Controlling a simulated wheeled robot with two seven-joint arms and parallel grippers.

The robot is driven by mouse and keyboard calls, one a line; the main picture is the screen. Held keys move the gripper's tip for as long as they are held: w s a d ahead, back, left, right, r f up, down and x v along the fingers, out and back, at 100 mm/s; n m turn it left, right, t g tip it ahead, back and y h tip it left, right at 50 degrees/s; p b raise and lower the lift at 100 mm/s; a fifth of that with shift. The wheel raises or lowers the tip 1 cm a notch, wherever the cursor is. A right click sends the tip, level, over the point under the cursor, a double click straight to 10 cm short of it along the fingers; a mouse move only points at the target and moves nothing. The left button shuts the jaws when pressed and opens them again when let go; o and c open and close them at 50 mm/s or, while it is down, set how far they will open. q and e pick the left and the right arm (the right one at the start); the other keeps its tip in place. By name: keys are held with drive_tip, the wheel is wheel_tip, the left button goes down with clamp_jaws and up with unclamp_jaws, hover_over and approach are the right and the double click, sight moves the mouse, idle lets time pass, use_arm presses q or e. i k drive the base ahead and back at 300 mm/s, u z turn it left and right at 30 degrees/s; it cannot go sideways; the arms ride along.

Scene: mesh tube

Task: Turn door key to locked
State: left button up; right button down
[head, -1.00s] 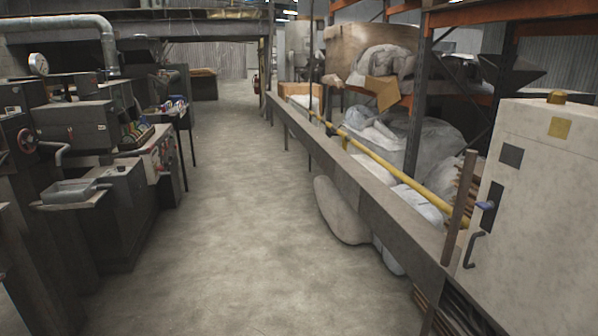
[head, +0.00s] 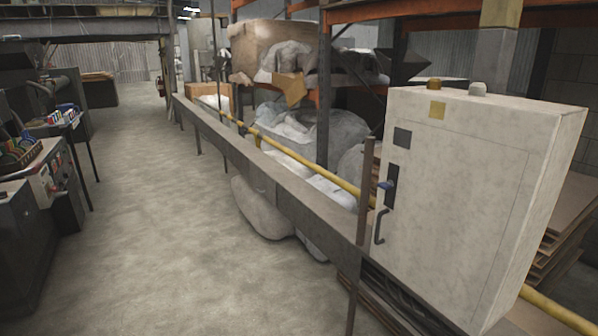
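A pale grey cabinet (head: 460,200) stands at the right in the head view, its door facing me and closed. On the door's left side is a dark vertical lock plate (head: 391,190) with a small blue key or knob (head: 385,185) at its upper part. The key is too small to tell its exact turn. A dark curved handle (head: 380,226) sits just below it. Neither of my grippers is in view.
A long grey rail (head: 270,180) and a yellow pipe (head: 300,165) run back from the cabinet, with wrapped sacks (head: 262,208) below and behind. A brown post (head: 367,190) stands just left of the cabinet. Machines (head: 45,180) line the left. The concrete floor (head: 150,240) between is clear.

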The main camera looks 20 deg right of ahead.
sight(385, 186)
drive_tip(key=z, duration=1.55)
drive_tip(key=k, duration=0.35)
drive_tip(key=u, duration=1.2)
drive_tip(key=i, duration=0.8)
drive_tip(key=u, duration=0.05)
